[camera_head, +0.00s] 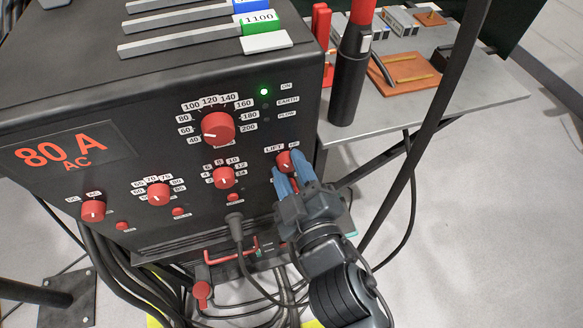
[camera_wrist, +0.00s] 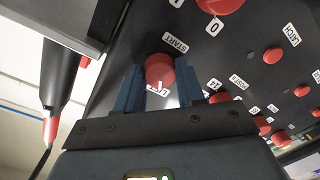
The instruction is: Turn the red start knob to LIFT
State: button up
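The red start knob (camera_head: 284,161) is at the right side of the black machine's front panel, by the LIFT and HF labels. In the wrist view the knob (camera_wrist: 159,68) shows between my blue fingertips, with START above it and a partly covered LIFT label (camera_wrist: 162,90) below. A white mark on the knob's lower edge points toward LIFT. My gripper (camera_head: 293,172) is at the knob's lower side with its fingers apart. In the wrist view my gripper (camera_wrist: 159,78) has a finger on each side of the knob; I cannot tell whether they touch it.
A large red dial (camera_head: 218,128) and other red knobs (camera_head: 224,177) are left of the start knob. A dark cable plug (camera_head: 235,224) sticks out below. A grey side table (camera_head: 440,105) with a torch-like tool (camera_head: 350,75) stands to the right.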

jog(key=o, duration=0.4)
jog(key=shift+s, duration=0.1)
jog(key=shift+b+v, duration=0.5)
jog(key=shift+v, duration=3.35)
jog(key=s+d+r+m+h, duration=0.1)
jog(key=s+d+r+m, duration=0.1)
jog(key=s+d+m, duration=0.2)
jog(key=s+d+r+m+g+h+p, duration=0.1)
jog(key=s+d+m, duration=0.3)
jog(key=s+d, duration=0.4)
jog(key=s+d+r+m+h+p, duration=0.1)
jog(key=s+d+r+m+h, duration=0.1)
jog(key=s+d, duration=0.4)
jog(key=shift+s+d+r+m+g+h, duration=0.15)
jog(key=shift+s+m+h, duration=0.15)
jog(key=shift+s, duration=0.6)
jog(key=shift+s+d+r+m+g+h, duration=0.15)
jog(key=shift+s+m, duration=0.3)
jog(key=shift+s, duration=0.45)
jog(key=shift+s+m+g+h, duration=0.1)
jog(key=shift+s+m+h, duration=0.2)
jog(key=shift+s, duration=0.6)
